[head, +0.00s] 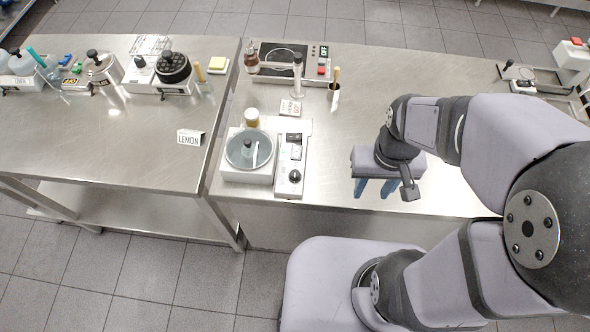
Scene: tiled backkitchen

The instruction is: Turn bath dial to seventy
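The bath (231,172) is a white unit with a round grey-rimmed basin, near the front edge of the right-hand steel table. A control panel runs along its right side, with a black round dial (295,176) at the near end. The dial's setting is too small to read. My gripper (375,188) is to the right of the bath, clear of the dial, near the table's front edge. Its two blue fingers point down and stand apart, with nothing seen between them.
A small card with red marks (290,107) stands behind the bath, near an amber-lidded jar (252,117). A hotplate-like unit (268,60) is at the back. A LEMON card (190,137) stands on the left table. The steel between bath and gripper is clear.

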